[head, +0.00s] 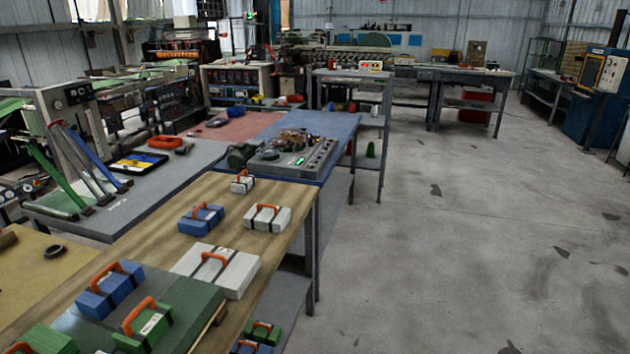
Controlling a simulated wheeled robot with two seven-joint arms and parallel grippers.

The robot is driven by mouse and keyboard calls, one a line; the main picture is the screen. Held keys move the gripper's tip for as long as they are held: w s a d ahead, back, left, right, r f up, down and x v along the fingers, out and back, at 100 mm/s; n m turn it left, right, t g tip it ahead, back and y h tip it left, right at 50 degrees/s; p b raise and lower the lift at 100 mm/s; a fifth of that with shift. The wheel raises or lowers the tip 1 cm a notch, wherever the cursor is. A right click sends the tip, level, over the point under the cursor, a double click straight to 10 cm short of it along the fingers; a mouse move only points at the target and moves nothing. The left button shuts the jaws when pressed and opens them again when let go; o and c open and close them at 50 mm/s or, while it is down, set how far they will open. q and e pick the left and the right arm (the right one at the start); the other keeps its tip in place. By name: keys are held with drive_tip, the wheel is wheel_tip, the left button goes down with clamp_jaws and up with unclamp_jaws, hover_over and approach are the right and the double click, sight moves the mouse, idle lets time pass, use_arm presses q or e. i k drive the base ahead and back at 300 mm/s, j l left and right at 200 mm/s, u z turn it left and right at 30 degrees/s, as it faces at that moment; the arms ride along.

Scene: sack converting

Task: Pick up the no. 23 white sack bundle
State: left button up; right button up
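Three white sack bundles with orange handles and dark straps are on the wooden table. A small white bundle (242,186) is at the far end. A middle-sized white bundle (277,218) is nearer, by the right edge. A large, flat white bundle (238,276) is nearer still. I cannot read a number on any of them, so I cannot tell which is no. 23. Neither of my grippers is in view.
Blue bundles (209,222) and green bundles (156,330) share the wooden table (190,192). More bundles (264,334) sit lower, by its right side. A grey table (195,160) and a blue table (335,124) stand beyond. Open concrete floor (460,250) lies to the right.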

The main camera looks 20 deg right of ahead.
sight(243, 182)
drive_tip(key=z, duration=0.8)
drive_tip(key=i+l+z, duration=0.25)
drive_tip(key=i+z, duration=0.2)
drive_tip(key=i+l+z, duration=0.1)
drive_tip(key=i+z, duration=0.35)
drive_tip(key=i, duration=2.35)
drive_tip(key=i+u, duration=0.25)
drive_tip(key=i, duration=0.25)
drive_tip(key=i+l+u, duration=0.3)
drive_tip(key=i, duration=0.2)
drive_tip(key=i+l+u, duration=0.25)
drive_tip(key=i, duration=0.25)
